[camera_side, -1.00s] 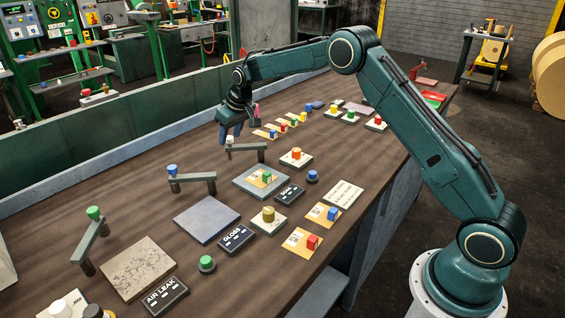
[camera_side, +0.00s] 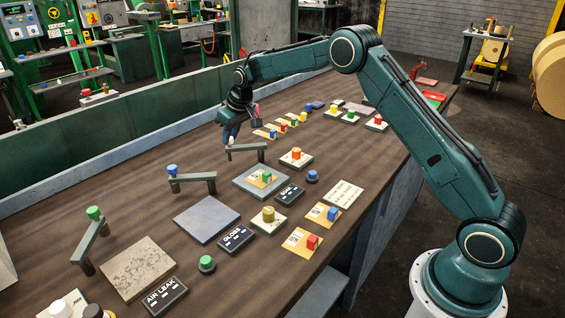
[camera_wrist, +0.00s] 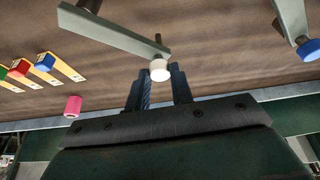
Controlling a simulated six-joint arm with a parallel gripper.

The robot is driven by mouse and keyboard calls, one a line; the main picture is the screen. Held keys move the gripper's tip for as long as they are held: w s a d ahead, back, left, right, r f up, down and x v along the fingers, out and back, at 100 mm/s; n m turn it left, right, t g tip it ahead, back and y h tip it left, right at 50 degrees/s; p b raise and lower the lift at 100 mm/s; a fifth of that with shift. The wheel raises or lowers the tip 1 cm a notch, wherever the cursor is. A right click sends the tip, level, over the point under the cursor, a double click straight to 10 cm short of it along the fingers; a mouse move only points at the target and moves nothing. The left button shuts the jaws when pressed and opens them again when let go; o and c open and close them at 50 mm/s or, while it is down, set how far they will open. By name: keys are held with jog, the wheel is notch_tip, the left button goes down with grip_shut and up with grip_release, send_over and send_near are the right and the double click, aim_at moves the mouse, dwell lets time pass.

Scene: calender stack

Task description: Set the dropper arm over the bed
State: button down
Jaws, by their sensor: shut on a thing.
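My gripper (camera_side: 230,137) is shut on the white knob (camera_wrist: 160,71) at one end of a grey dropper arm (camera_side: 249,149). In the wrist view, my fingers (camera_wrist: 158,80) flank the knob, and the arm (camera_wrist: 115,29) extends up and left from it. The arm is low over the bench on short posts. Two similar arms stand to the left, one with a blue knob (camera_side: 172,170) and one with a green knob (camera_side: 94,212). A grey plate (camera_side: 207,219), a framed plate (camera_side: 243,181) and a speckled plate (camera_side: 138,268) lie nearby; I cannot tell which is the bed.
A pink peg (camera_wrist: 73,106) is near my gripper. Cards with coloured blocks (camera_side: 283,125) lie beyond the arm. An orange-topped block (camera_side: 296,154) and dark label blocks (camera_side: 236,238) stand on the bench. A green wall (camera_side: 110,139) runs along the back edge.

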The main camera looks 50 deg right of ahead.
jog(key=shift+s+d+n+g+y, duration=0.1)
jog(key=shift+s+n+g+y, duration=0.6)
jog(key=shift+s+n, duration=1.55)
jog(key=shift+s+d+n+g+y, duration=0.1)
jog(key=shift+s+n+g+y, duration=0.55)
jog(key=shift+s+n, duration=1.55)
jog(key=shift+s+n+g+y, duration=0.65)
jog(key=shift+s+n, duration=0.4)
jog(key=shift+n, duration=2.4)
jog(key=c, duration=1.2)
grip_release()
jog(key=v, duration=0.7)
jog(key=shift+r, duration=0.15)
jog(key=shift+s+d, duration=0.1)
jog(key=shift+d, duration=0.05)
